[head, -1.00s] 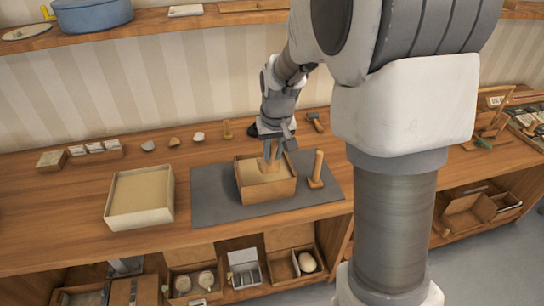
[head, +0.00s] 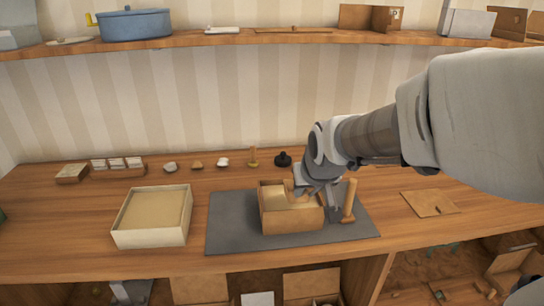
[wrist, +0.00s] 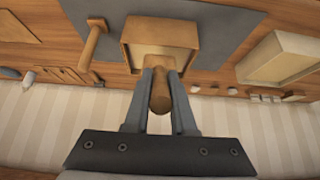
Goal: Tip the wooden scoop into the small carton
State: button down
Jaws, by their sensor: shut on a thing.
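The small carton (head: 290,221) is an open brown box standing on a grey mat (head: 232,228). My gripper (head: 303,190) is at the carton's right side, tilted, with its fingers close to the rim. In the wrist view my gripper (wrist: 159,85) is shut on the rounded handle of the wooden scoop (wrist: 160,98). The handle points back towards the camera, and the scoop's far end is at the carton (wrist: 160,32). The scoop's bowl and any load in it cannot be made out clearly. A pale tan surface shows inside the carton.
An upright wooden mallet-like tool (head: 349,202) stands close to the carton's right. A cream box (head: 152,235) with a tan fill stands left of the mat. Several small items line the back. A flat brown board (head: 430,204) lies to the right. A shelf (head: 250,40) runs above.

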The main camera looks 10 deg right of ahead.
jog(key=s+f+t+b, duration=0.1)
jog(key=s+t+b, duration=0.1)
jog(key=b, duration=0.3)
jog(key=shift+f+b, duration=0.2)
jog(key=shift+b, duration=0.15)
jog(key=s, duration=0.1)
jog(key=s+r+p, duration=0.1)
jog(key=s, duration=0.1)
jog(key=s+r, duration=0.1)
jog(key=s, duration=0.1)
dwell(0.6)
